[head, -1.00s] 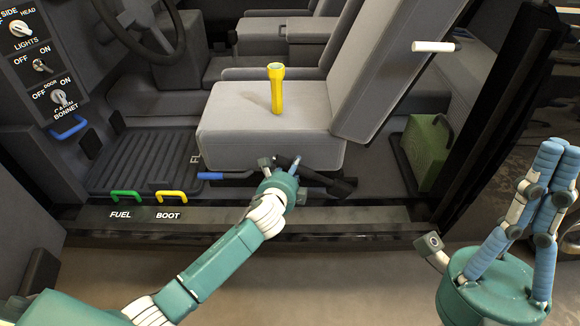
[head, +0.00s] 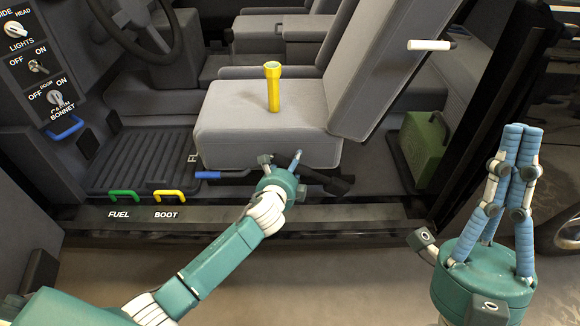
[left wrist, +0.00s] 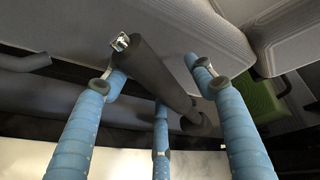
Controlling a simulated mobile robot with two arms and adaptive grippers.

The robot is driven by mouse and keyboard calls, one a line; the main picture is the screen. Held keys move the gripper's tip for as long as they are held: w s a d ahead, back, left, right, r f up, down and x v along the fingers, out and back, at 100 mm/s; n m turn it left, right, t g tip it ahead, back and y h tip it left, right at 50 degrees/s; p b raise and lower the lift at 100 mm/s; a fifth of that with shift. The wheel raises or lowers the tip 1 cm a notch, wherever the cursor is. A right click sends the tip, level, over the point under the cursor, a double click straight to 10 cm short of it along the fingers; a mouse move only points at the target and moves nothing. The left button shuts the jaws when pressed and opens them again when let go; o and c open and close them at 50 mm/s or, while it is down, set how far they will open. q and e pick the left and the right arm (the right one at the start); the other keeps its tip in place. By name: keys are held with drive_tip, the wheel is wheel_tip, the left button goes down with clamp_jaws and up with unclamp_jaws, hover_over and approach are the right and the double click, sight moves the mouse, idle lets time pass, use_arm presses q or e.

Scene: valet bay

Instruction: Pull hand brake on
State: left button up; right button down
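The hand brake (left wrist: 160,70) is a dark lever with a silver button at its end. It runs between my left gripper's blue fingers in the left wrist view. In the head view the hand brake (head: 325,180) lies low beside the seat cushion, partly hidden by my left gripper (head: 281,160). My left gripper also shows in the left wrist view (left wrist: 160,82). Its fingers are apart around the lever, and I see no firm hold. My right gripper (head: 522,130) points up at the right, away from the car. Its fingertips look close together, and it holds nothing visible.
A yellow torch (head: 273,88) stands on the grey seat (head: 235,125). A blue lever (head: 207,175) sits under the seat's front edge. Green fuel (head: 123,195) and yellow boot (head: 168,194) handles are on the sill. A green box (head: 423,147) is behind the seat.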

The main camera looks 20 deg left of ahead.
use_arm(q)
drive_tip(key=shift+s+a, duration=0.1)
drive_tip(key=shift+s+r, duration=0.1)
drive_tip(key=shift+s, duration=0.15)
drive_tip(key=v, duration=1.1)
drive_tip(key=shift+s, duration=0.15)
drive_tip(key=shift+r, duration=0.1)
